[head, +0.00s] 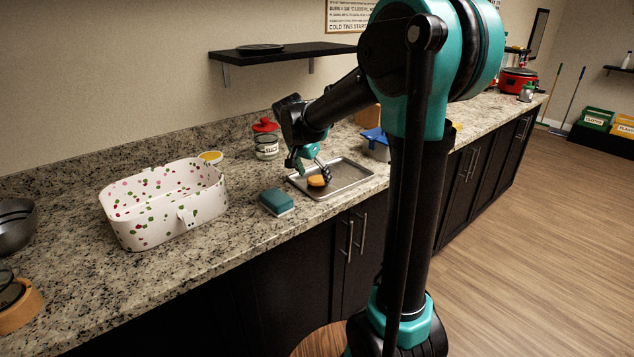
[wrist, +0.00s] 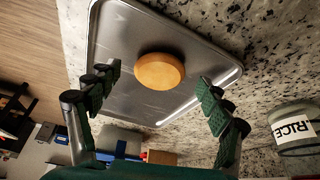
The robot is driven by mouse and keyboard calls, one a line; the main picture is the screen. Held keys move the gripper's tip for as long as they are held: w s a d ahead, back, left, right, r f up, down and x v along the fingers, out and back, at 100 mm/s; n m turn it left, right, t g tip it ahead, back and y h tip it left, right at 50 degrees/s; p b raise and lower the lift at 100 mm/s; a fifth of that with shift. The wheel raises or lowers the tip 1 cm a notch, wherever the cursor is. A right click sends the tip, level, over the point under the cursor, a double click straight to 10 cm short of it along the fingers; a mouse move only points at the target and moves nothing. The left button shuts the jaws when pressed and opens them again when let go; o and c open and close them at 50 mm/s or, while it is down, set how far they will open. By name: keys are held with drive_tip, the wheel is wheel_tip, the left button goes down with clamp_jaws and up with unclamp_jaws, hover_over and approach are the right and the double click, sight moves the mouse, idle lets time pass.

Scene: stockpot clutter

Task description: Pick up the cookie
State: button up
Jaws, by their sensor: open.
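The cookie (head: 317,181) is a round, thick, golden-orange disc lying flat on a grey metal tray (head: 350,177) on the counter. In the wrist view the cookie (wrist: 160,71) sits on the tray (wrist: 120,50) beyond my fingertips, between the lines of the two fingers. My gripper (head: 318,168) is above the tray, close over the cookie in the head view. In the wrist view my gripper (wrist: 158,82) has its two green-padded fingers spread wide, with nothing between the pads. The gripper partly covers the tray in the head view.
A teal-and-white sponge (head: 276,201) lies left of the tray. A speckled white bin (head: 163,215) stands further left. A red-lidded jar (head: 266,146) is behind; a jar labelled RICE (wrist: 294,128) is at right in the wrist view. A blue-topped container (head: 375,146) stands behind the tray's right end.

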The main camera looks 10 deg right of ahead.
drive_tip(key=shift+w+f, duration=0.1)
drive_tip(key=shift+f, duration=0.2)
drive_tip(key=shift+c, duration=0.5)
drive_tip(key=c, duration=0.9)
drive_tip(key=shift+c, duration=0.3)
drive_tip(key=shift+r, duration=0.2)
